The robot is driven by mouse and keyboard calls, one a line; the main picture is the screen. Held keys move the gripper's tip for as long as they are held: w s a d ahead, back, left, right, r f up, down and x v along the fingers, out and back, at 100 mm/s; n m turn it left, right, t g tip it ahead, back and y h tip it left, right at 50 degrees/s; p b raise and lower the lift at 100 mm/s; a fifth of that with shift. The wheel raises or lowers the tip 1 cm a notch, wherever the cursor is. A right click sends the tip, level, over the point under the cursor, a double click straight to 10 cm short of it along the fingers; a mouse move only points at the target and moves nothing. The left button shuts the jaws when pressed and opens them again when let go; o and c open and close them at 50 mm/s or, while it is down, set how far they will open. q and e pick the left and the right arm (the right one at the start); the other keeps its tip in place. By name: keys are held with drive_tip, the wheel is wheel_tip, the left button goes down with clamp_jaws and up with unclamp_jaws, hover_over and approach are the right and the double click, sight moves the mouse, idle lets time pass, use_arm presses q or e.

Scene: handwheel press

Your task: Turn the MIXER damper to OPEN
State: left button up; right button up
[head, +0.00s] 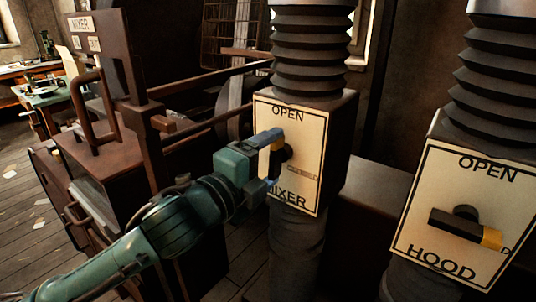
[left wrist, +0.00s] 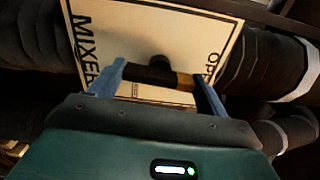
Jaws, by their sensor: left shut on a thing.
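The MIXER damper panel (head: 303,130) is a cream plate with OPEN at its top and MIXER at its bottom. Its dark lever (head: 276,161) has a yellow end, which points up toward OPEN. The lever also shows in the left wrist view (left wrist: 152,76), with its yellow end on the OPEN side. My left gripper (head: 272,160) is at the panel, shut on the lever, one blue finger at each end of it. In the left wrist view the gripper (left wrist: 158,84) spans the lever lengthwise. Part of the panel's lettering is hidden. My right gripper is not in view.
The HOOD damper panel (head: 452,215) stands to the right, its yellow-tipped lever (head: 466,228) pointing right. Ribbed ducts (head: 312,45) rise above both panels. A green workbench (head: 52,97) is farther back.

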use_arm(q)
drive_tip(key=shift+n, duration=0.5)
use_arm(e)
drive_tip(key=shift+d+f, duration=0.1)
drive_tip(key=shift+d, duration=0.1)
use_arm(q)
drive_tip(key=o, duration=1)
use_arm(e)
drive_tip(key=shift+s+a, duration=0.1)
